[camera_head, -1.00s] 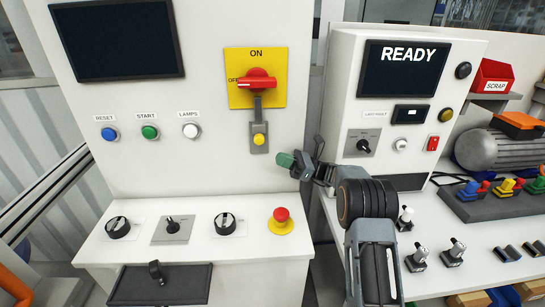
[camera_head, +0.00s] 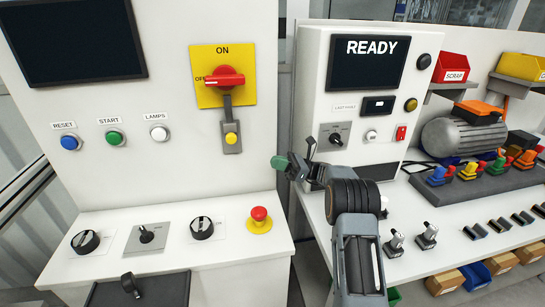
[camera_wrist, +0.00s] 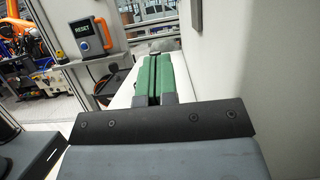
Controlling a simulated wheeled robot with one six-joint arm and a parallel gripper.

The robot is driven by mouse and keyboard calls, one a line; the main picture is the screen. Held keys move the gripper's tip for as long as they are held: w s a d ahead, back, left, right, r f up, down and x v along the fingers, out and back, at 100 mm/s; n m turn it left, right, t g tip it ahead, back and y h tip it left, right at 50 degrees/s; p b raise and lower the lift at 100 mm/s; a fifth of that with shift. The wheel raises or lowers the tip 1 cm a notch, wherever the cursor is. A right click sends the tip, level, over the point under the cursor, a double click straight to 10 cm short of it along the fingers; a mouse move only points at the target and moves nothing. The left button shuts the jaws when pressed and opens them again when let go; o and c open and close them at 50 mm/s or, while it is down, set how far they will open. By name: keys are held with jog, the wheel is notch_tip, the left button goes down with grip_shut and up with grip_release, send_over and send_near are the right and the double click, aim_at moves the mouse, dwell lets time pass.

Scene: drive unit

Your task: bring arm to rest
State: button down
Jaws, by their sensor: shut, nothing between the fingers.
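My gripper (camera_head: 281,163) with green fingertips is in the middle of the head view, in front of the gap between the left control cabinet (camera_head: 170,185) and the white test box (camera_head: 310,85). In the wrist view its green fingers (camera_wrist: 153,78) lie side by side, shut, with nothing between them. My arm comes up from the bottom of the head view and bends left to the gripper. The gripper appears free of any switch or button.
The left cabinet has a red rotary switch (camera_head: 224,77), a red emergency button (camera_head: 259,214) and several knobs. The test box screen reads READY. A bench (camera_head: 450,215) at right holds a grey motor (camera_head: 462,135), coloured clamps and small parts. A pale wall stands close right in the wrist view.

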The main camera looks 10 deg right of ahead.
jog(key=s+a+r+n+h, duration=0.1)
jog(key=s+a+n+h, duration=0.3)
jog(key=s, duration=0.3)
jog(key=s+a+n+h, duration=0.2)
jog(key=s+a+h, duration=0.1)
jog(key=s+h, duration=0.45)
jog(key=s+d+f+n+t+h, duration=0.2)
jog(key=s+d+n+h, duration=0.2)
jog(key=s, duration=0.4)
jog(key=s+d+f+n+t+h, duration=0.2)
jog(key=s+d+n+h, duration=0.3)
jog(key=s+n+h, duration=0.2)
jog(key=shift+s+d+f+n, duration=0.15)
jog(key=shift+s+f+n, duration=0.2)
jog(key=shift+s+n, duration=0.25)
jog(key=shift+s+d, duration=0.1)
